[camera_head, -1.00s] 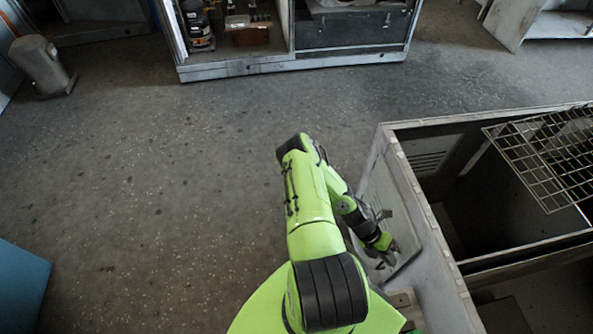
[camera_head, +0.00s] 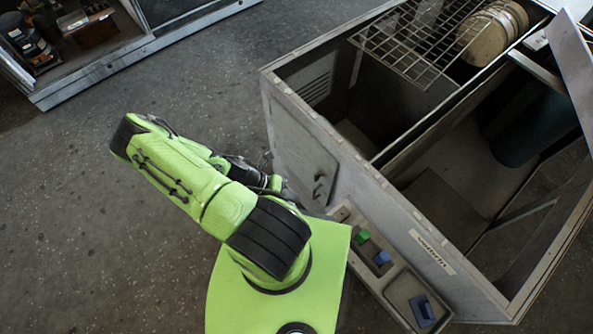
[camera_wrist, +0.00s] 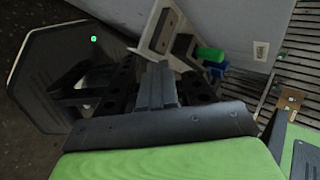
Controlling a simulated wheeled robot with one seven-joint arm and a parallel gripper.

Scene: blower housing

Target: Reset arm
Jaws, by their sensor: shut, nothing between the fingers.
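My green arm folds up and to the left over the floor in the head view, then bends back toward the housing. My gripper (camera_head: 287,190) is small and partly hidden there, close to the near end of the grey blower housing (camera_head: 381,215). In the wrist view my gripper (camera_wrist: 157,85) has its dark fingers together with nothing between them. A door panel (camera_head: 296,140) with a dark handle (camera_head: 320,186) is on the housing's end wall, just beyond the gripper. I cannot tell whether they touch.
A ledge with trays (camera_head: 409,294) runs along the housing's side and holds a green block (camera_head: 362,237) and blue pieces (camera_head: 382,257). A wire grid (camera_head: 419,42) lies over the open top. A shelf unit (camera_head: 100,67) stands at upper left. Floor at left is clear.

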